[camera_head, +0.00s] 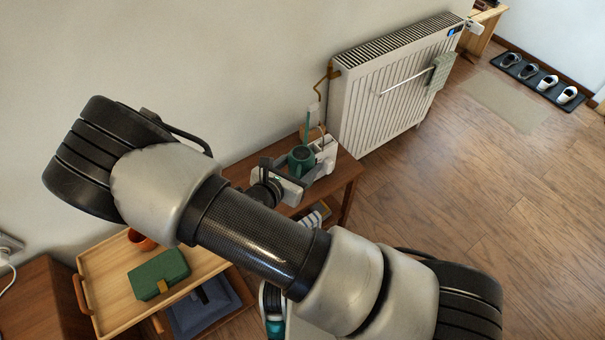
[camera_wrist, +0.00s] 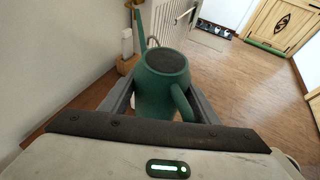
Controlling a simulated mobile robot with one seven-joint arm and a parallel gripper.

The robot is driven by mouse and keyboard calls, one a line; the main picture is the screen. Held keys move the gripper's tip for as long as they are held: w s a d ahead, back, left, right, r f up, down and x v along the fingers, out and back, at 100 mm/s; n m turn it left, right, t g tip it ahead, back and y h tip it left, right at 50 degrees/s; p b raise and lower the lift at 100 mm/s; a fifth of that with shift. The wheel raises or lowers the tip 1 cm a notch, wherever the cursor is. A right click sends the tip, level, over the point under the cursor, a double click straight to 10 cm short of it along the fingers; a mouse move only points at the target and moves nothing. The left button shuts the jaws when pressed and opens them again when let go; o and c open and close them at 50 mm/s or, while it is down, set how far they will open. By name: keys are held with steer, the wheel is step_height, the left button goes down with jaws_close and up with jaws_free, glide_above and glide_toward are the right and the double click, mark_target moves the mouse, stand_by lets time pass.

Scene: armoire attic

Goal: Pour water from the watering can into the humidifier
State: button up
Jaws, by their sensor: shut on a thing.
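A green watering can (camera_head: 301,163) is held between the two fingers of my gripper (camera_head: 305,168), above or beside a brown side table by the wall. The wrist view shows the can (camera_wrist: 160,90) close up, with a dark round top, a thin spout rising at the left and a handle at the right. The fingers of my gripper (camera_wrist: 160,108) lie on either side of its body. The can looks roughly upright. I cannot pick out the humidifier with certainty; my arm and gripper hide part of the side table.
The brown side table (camera_head: 347,176) stands beside a white radiator (camera_head: 385,95). A wooden tray (camera_head: 100,262) at lower left carries a green box (camera_head: 159,273) and an orange bowl (camera_head: 140,240). Shoes (camera_head: 548,83) stand on a dark mat far right. The floor at right is open.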

steer(key=shift+m+h, duration=0.3)
steer(key=shift+h, duration=0.1)
steer(key=s+f, duration=0.2)
steer(key=f, duration=0.1)
steer(key=s+f, duration=0.1)
steer(key=shift+d+f, duration=0.15)
steer(key=shift+d, duration=0.05)
step_height(320, 180, down, 4)
steer(key=shift+r+b, duration=0.25)
steer(key=shift+b, duration=0.75)
steer(key=r+g+p, duration=0.1)
steer(key=p, duration=0.1)
steer(key=r+p, duration=0.1)
steer(key=p, duration=0.1)
steer(key=shift+s+g+y, duration=0.25)
steer(key=shift+g+y, duration=0.05)
steer(key=shift+g, duration=0.1)
steer(key=shift+s+a+r+n+g+y+p, duration=0.15)
steer(key=shift+r+n+g+p, duration=0.2)
steer(key=shift+p, duration=0.35)
steer(key=shift+d+r+n+g+y+p, duration=0.15)
steer(key=shift+r+g+p, duration=0.25)
steer(key=shift+p, duration=0.25)
stand_by(3.6)
